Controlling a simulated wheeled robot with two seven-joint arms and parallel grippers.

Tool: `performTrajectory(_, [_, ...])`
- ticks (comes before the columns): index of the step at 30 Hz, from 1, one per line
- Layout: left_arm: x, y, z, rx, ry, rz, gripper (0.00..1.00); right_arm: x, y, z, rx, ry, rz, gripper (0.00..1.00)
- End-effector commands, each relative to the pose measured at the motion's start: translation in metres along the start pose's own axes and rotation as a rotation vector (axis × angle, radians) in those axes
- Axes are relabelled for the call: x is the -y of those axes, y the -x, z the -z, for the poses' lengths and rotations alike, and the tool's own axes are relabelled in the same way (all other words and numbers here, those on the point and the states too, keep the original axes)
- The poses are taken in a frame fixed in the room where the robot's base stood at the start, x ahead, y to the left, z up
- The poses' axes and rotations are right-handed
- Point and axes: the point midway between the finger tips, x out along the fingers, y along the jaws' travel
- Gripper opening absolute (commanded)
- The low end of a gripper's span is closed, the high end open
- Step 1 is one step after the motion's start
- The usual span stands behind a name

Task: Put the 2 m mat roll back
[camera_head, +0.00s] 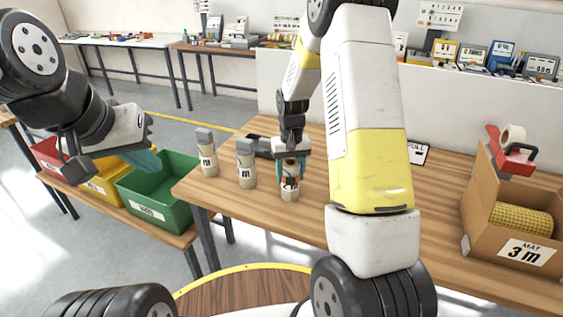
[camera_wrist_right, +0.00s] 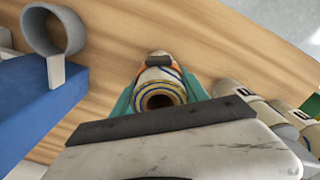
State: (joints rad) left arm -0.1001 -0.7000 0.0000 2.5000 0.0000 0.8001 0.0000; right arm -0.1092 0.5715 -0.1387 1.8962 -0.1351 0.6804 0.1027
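My right gripper (camera_head: 290,172) points down over the table and is shut on a pale upright roll (camera_head: 290,194). In the right wrist view the roll (camera_wrist_right: 161,97) shows a hollow core and blue stripes, between the teal fingers (camera_wrist_right: 160,85). Its label is partly hidden, so I cannot read its length. It seems to stand on the table or just above it. Two similar labelled rolls (camera_head: 246,168) (camera_head: 207,157) with grey tops stand to its left, apart from it. My left gripper (camera_head: 148,160) hangs beyond the table's left edge, over the green bin, apparently empty; its opening is unclear.
A cardboard box (camera_head: 482,205) marked MAT 3 m holds a yellow mat roll (camera_head: 522,219) at the table's right. Red, yellow and green (camera_head: 160,195) bins stand left. A blue block (camera_wrist_right: 40,100) with a grey ring (camera_wrist_right: 55,35) is nearby.

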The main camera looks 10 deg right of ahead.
Motion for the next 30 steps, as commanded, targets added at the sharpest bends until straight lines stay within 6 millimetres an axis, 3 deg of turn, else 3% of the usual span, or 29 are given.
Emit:
performTrajectory(1, [0.0,0.0,0.0,0.0,0.0,0.0,0.0,0.0,0.0,0.0,0.0,0.0,0.0,0.59])
performTrajectory(3, [0.0,0.0,0.0,0.0,0.0,0.0,0.0,0.0,0.0,0.0,0.001,0.0,0.0,0.73])
performTrajectory(16, [0.0,0.0,0.0,0.0,0.0,0.0,0.0,0.0,0.008,0.001,-0.002,0.0,0.0,0.73])
performTrajectory(30, [0.0,0.0,0.0,0.0,0.0,0.0,0.0,0.0,0.1,0.001,-0.004,0.0,0.001,0.73])
